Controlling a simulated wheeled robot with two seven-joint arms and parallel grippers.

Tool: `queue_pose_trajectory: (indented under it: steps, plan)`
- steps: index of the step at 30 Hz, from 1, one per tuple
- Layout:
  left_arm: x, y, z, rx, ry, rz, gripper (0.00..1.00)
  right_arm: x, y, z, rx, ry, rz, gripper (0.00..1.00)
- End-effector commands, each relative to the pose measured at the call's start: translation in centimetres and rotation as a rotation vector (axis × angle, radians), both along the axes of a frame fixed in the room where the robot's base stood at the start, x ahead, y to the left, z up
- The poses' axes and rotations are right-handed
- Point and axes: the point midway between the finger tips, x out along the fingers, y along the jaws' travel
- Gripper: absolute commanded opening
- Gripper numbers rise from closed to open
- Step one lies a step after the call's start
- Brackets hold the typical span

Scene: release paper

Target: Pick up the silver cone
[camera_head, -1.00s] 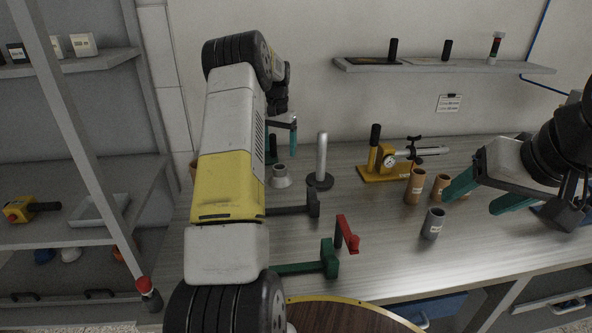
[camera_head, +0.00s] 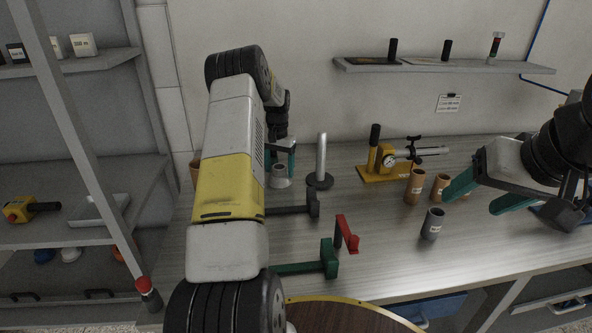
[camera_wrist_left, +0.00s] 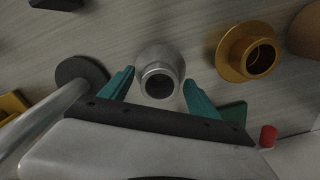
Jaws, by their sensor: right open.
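The silver cone (camera_head: 279,176) stands upright on the workbench, left of the post with the round dark base. In the left wrist view the silver cone (camera_wrist_left: 158,76) shows its round open top, between the teal fingers. My left gripper (camera_head: 281,163) is above and around the cone's upper part, its fingers on either side. In the left wrist view the left gripper (camera_wrist_left: 158,92) is open, with gaps visible beside the cone. My right gripper (camera_head: 486,196) is open and empty at the right, above the bench near the brown cylinders.
A metal post (camera_head: 321,160) stands close right of the cone. A gold flanged cone (camera_wrist_left: 247,52) is near it in the wrist view. Brown cylinders (camera_head: 415,187), a grey cylinder (camera_head: 432,224) and a yellow dial stand (camera_head: 383,171) stand further right. Red (camera_head: 346,233) and green (camera_head: 329,259) pieces lie in front.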

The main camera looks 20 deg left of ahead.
Motion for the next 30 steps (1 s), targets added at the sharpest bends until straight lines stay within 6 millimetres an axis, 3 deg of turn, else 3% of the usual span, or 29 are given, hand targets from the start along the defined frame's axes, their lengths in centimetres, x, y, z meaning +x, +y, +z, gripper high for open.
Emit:
queue_pose_trajectory:
  steps: [1, 9, 16, 17, 30]
  plan:
    - [0.0, 0.0, 0.0, 0.0, 0.0, 0.0, 0.58, 0.0, 0.0, 0.0, 0.0, 0.0, 0.0, 0.64]
    - [0.0, 0.0, 0.1, 0.0, -0.001, 0.0, 0.09, 0.0, 0.0, 0.0, 0.0, 0.0, 0.0, 0.64]
    - [0.0, 0.0, 0.3, 0.001, -0.001, 0.0, 0.09, 0.0, 0.0, 0.0, 0.0, 0.0, 0.0, 0.64]
    - [0.1, 0.0, 0.5, 0.001, -0.002, 0.0, 0.01, 0.0, 0.0, 0.0, 0.0, 0.0, 0.0, 0.64]
    - [0.1, 0.0, 8.4, 0.001, -0.003, 0.001, 0.0, 0.0, 0.0, 0.0, 0.0, 0.0, 0.0, 0.64]
